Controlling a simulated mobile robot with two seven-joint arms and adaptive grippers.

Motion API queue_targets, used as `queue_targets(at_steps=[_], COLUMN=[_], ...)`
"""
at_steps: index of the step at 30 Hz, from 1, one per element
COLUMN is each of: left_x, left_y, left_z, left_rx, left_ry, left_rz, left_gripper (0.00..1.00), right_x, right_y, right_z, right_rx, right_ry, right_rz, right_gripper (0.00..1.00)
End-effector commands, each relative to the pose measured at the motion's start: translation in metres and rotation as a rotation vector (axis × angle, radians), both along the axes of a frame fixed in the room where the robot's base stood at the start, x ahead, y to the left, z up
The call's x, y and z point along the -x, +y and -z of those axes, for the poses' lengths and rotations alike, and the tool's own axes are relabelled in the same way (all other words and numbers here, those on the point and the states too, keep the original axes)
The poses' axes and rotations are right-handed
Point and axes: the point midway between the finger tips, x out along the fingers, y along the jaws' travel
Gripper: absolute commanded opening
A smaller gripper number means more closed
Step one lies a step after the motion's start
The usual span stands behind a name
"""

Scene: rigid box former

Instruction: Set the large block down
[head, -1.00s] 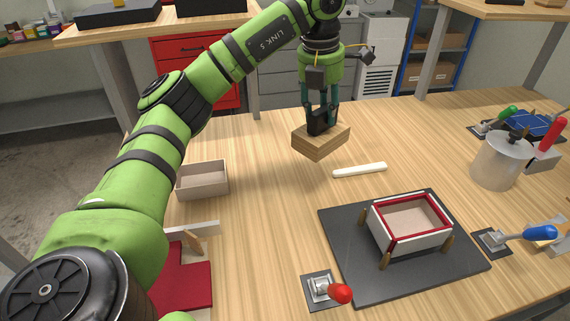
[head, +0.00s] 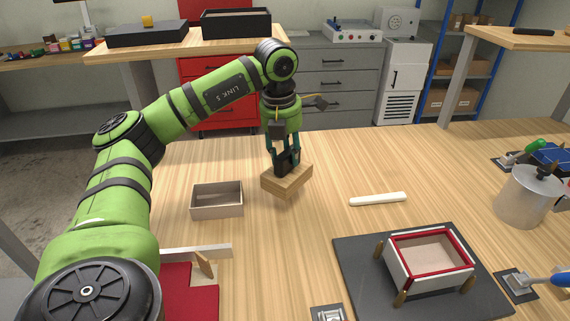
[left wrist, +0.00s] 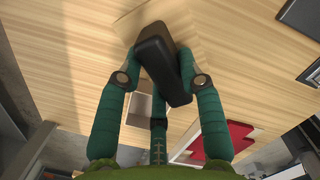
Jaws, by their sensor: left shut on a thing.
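The large block (head: 287,184) is a wooden block with a black handle on top. It is in the middle of the head view, right of a small open box. My left gripper (head: 287,160) is shut on the black handle, which also shows between the fingers in the left wrist view (left wrist: 163,62). The block looks a little tilted. I cannot tell for sure whether its underside touches the table. My right gripper does not show.
The small open box (head: 217,200) stands left of the block. A white stick (head: 378,199) lies to its right. A dark plate (head: 358,262) bears a white box with red edges (head: 428,262). A metal pot (head: 527,197) stands at the right. Bare table (head: 300,235) lies in front of the block.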

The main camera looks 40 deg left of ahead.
Motion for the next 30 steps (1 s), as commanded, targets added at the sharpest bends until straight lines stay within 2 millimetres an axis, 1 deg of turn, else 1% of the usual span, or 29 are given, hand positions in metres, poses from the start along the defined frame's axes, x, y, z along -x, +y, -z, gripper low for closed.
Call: queue_targets(at_steps=[3, 7, 9, 16, 20, 21, 22, 30], left_x=[0.001, 0.001, 0.0, 0.0, 0.0, 0.0, 0.0, 0.0], left_y=[0.001, 0.0, 0.0, 0.0, 0.0, 0.0, 0.0, 0.0], left_z=[0.017, 0.033, 0.036, 0.037, 0.042, 0.041, 0.041, 0.04], left_rx=[-0.001, -0.001, -0.001, 0.0, 0.0, -0.001, -0.001, -0.001], left_ry=[0.005, 0.002, 0.0, -0.001, 0.0, 0.001, 0.001, 0.002], left_rz=[0.0, 0.0, 0.0, -0.001, 0.0, 0.0, 0.0, 0.0], left_gripper=[0.0, 0.0, 0.0, 0.0, 0.0, 0.53, 0.61, 0.61], right_x=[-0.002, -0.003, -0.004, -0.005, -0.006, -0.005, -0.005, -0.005], right_y=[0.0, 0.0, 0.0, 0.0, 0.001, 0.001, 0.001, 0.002], right_z=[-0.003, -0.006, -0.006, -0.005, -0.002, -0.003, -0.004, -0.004], right_rx=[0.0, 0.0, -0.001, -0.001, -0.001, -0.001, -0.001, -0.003], right_ry=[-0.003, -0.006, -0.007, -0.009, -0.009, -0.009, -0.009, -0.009], right_rz=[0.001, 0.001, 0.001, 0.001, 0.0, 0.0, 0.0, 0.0], right_gripper=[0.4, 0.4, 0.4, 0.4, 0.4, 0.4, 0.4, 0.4])
